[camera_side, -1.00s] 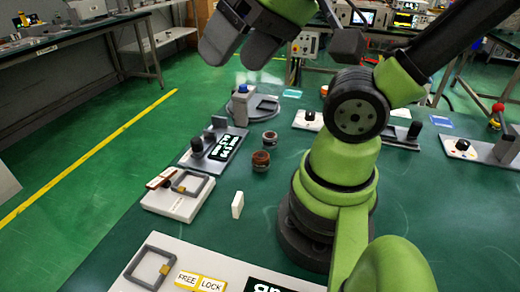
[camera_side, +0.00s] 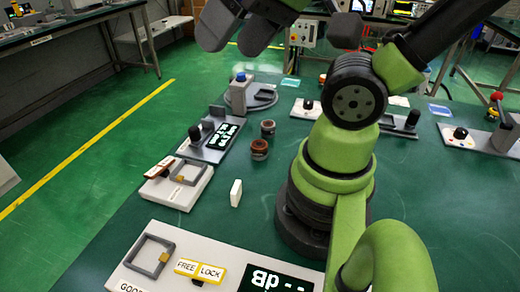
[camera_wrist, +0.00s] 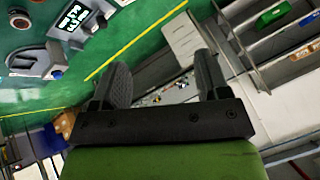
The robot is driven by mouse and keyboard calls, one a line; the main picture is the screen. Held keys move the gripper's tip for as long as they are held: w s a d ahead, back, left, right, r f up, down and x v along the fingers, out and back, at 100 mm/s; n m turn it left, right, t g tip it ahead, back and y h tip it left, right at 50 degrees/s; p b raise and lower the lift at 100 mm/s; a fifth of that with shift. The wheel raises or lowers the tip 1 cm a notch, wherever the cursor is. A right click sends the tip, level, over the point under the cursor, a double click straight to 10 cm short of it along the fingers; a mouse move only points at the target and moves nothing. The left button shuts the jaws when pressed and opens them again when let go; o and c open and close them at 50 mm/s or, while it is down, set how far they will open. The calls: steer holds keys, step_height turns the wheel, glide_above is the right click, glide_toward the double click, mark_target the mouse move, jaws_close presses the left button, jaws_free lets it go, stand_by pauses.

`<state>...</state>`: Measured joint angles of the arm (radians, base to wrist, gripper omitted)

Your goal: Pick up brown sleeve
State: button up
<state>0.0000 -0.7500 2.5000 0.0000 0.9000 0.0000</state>
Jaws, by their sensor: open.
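Two small round sleeve-like pieces stand on the green table near the middle of the side view. The nearer looks most like the brown sleeve, but I cannot be sure.
A white fixture with a square frame (camera_side: 178,187), a small white block (camera_side: 236,193) and a display unit (camera_side: 213,140) stand near the sleeves. A larger panel with FREE and LOCK labels (camera_side: 200,270) is in front. Green table around the white block is clear.

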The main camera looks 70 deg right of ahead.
stand_by(0.3)
steer(key=shift+o, duration=0.6)
